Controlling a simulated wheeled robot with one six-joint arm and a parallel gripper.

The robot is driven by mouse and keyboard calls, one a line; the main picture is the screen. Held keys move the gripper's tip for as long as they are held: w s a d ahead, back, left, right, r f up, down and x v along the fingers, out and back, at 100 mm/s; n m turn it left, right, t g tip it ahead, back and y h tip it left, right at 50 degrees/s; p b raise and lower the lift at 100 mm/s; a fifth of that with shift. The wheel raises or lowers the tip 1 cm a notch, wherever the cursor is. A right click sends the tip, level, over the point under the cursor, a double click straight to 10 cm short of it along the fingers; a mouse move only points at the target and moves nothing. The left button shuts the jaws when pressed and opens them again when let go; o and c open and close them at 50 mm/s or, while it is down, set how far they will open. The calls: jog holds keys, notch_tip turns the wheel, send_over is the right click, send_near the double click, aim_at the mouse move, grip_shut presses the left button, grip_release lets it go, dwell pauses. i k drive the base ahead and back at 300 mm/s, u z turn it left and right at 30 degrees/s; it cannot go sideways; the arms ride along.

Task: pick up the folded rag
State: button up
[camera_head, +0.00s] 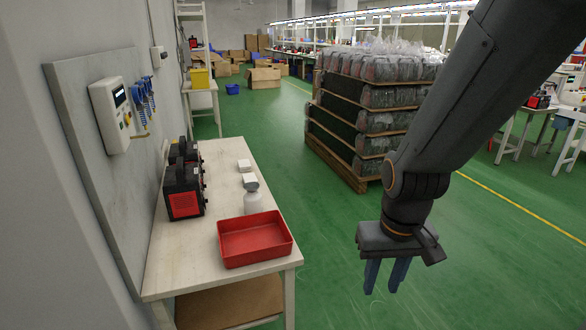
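I cannot make out a folded rag for certain. Two small whitish block-like things lie on the white table (181,262): one farther back (244,166) and one nearer (249,180), just behind a white bottle with a grey cap (253,203). They are too small to tell what they are. My gripper (384,280) hangs over the green floor to the right of the table, pointing down, well apart from everything on it. Its two blue-grey fingers stand apart with nothing between them.
A red tray (256,255) sits at the table's front right, seemingly empty. Black-and-red machines (184,191) stand along the wall side. A pallet stack of wrapped goods (368,120) stands behind my arm. Green floor lies free between table and pallet.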

aim_at(247, 177)
jog(key=z, duration=0.55)
jog(key=i, duration=3.1)
jog(key=u, duration=1.7)
jog(key=i, duration=0.8)
jog(key=u, duration=0.75)
